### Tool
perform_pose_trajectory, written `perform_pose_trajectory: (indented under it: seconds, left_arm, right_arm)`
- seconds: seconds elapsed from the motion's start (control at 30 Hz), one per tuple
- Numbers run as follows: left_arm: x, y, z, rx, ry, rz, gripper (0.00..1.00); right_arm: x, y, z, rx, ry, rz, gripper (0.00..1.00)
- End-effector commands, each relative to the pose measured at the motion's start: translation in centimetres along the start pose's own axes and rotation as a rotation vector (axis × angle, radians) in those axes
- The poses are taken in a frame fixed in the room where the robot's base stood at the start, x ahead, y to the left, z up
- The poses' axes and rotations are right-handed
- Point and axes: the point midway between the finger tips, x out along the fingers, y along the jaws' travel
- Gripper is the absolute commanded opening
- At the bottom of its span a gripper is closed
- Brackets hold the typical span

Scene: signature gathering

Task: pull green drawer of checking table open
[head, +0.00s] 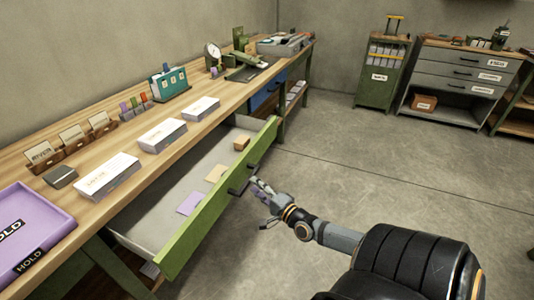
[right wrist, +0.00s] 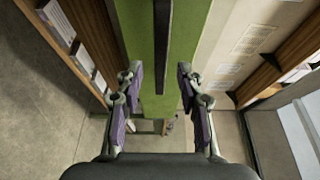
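The green drawer (head: 205,218) of the wooden checking table stands pulled well out, with its pale inside showing. A dark bar handle (head: 238,188) sits on its front. My right gripper (head: 257,186) is close to this handle, on the outer side of the drawer front. In the right wrist view my right gripper (right wrist: 160,78) is open, its purple-padded fingers spread. The handle (right wrist: 162,45) lies between the fingers' lines and neither finger touches it. The green front (right wrist: 190,25) is behind it. My left gripper is not in view.
The drawer holds a purple card (head: 190,203), a tan card (head: 215,173) and a small orange box (head: 241,143). White boxes, a purple tray (head: 35,205) and holders stand on the tabletop. A blue drawer (head: 264,97) is farther along. The floor on the right is clear.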

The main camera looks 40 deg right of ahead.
Motion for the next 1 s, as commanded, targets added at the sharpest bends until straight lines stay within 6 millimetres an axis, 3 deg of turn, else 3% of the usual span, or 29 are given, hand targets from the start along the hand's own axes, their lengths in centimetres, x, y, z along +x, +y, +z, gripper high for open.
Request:
perform_pose_trajectory:
  seconds: [0.2, 0.37, 1.0]
  left_arm:
    - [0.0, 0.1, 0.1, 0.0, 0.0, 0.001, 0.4]
    - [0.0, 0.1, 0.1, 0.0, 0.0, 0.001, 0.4]
    - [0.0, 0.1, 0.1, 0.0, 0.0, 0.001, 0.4]
  right_arm:
    - [-4.9, 0.1, 0.1, -0.002, -0.004, 0.006, 0.38]
    - [-6.8, 0.1, 0.1, -0.002, -0.002, 0.003, 0.38]
    - [-7.3, 0.0, 0.0, 0.0, 0.0, 0.0, 0.38]
